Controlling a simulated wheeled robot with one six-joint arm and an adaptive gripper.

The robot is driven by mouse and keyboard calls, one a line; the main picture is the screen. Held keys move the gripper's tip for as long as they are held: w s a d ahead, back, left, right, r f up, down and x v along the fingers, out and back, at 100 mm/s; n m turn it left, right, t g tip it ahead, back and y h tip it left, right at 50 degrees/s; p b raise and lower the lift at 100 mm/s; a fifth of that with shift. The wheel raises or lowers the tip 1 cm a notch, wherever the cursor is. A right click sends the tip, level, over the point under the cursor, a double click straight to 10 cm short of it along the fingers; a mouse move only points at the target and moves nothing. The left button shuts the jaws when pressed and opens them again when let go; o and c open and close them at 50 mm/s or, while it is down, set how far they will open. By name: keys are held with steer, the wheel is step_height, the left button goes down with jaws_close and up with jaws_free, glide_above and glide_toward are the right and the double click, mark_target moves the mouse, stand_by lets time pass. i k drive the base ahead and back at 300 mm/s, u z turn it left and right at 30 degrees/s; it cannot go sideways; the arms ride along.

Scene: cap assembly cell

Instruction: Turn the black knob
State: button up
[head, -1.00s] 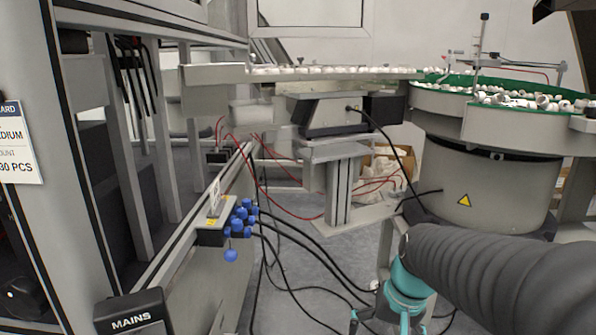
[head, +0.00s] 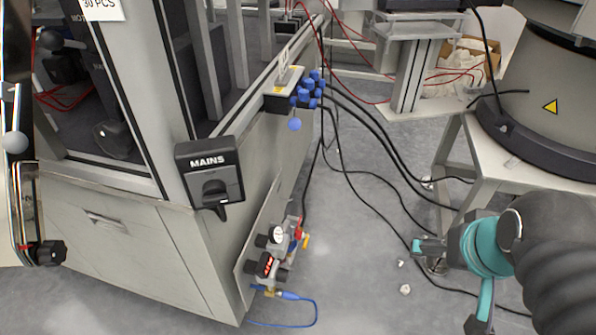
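A black rotary knob (head: 215,195) sits on the lower front of the dark box labelled MAINS (head: 208,172), at the corner of the machine cabinet. Another black knob (head: 47,253) is at the far left edge, at the foot of a metal bracket. Small black knobs (head: 262,241) also show on the air regulator low on the cabinet side. My gripper (head: 455,288) is at the lower right, with teal fingers spread apart and nothing between them. It is well to the right of the MAINS box and touches no knob.
Blue push fittings (head: 308,92) stick out from the cabinet's side rail. The air regulator (head: 275,258) has a blue hose near the floor. Black cables cross the floor (head: 345,220). A bowl feeder stand (head: 480,165) is at right.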

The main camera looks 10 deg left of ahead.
mark_target(282, 274)
steer(key=u, duration=1.25)
